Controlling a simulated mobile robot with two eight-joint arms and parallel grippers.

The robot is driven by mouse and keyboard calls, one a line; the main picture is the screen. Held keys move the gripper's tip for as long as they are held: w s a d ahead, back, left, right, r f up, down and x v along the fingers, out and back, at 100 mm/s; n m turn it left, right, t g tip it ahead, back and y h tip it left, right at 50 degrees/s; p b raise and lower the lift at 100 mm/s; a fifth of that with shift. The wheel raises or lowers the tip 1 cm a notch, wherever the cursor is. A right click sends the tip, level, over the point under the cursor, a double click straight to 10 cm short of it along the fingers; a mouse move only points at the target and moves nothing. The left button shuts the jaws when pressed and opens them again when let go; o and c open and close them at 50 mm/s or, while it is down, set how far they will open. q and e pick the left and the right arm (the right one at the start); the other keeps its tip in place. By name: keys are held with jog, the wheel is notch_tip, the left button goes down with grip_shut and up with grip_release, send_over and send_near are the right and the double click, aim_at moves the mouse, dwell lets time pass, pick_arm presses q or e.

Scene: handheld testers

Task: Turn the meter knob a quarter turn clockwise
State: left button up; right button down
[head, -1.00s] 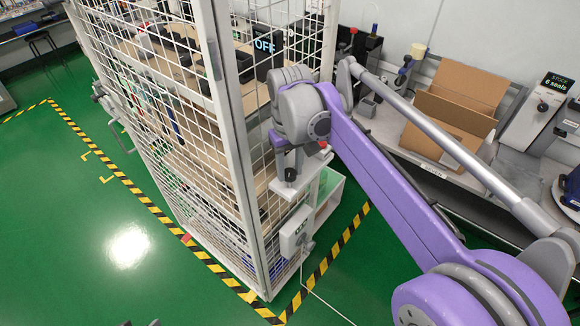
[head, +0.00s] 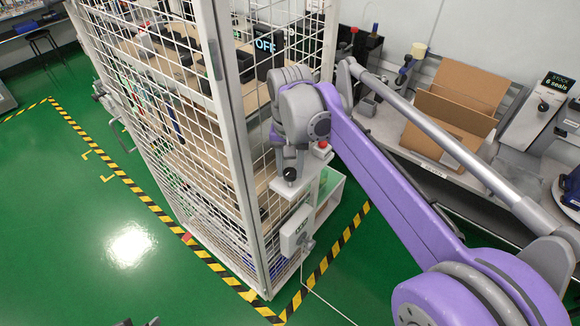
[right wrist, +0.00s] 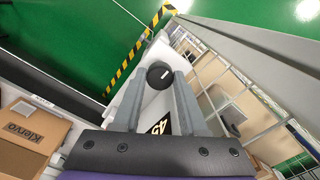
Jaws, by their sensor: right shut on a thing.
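The meter knob (right wrist: 159,76) is round and black with a short pale mark, and sits between the fingertips of my right gripper (right wrist: 160,78) in the right wrist view. The gripper is shut on it. In the head view the knob (head: 290,174) shows dark on a white shelf-like housing (head: 284,190) at the cage's corner, just below my right gripper (head: 289,163). A black and white marked label (right wrist: 158,127) lies between the fingers, partly hidden. My left gripper is not clearly in view.
A white mesh cage (head: 235,130) stands right beside the gripper. A small grey box (head: 296,232) hangs below the housing. A bench with an open cardboard box (head: 455,100) is at the right. The green floor (head: 90,230) at the left is open.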

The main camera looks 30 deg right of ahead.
aim_at(290, 172)
dwell(0.3)
jog(key=shift+c, duration=2.2)
grip_release()
notch_tip(290, 172, up, 11)
jog(key=shift+p, duration=0.35)
jog(key=shift+f, duration=0.1)
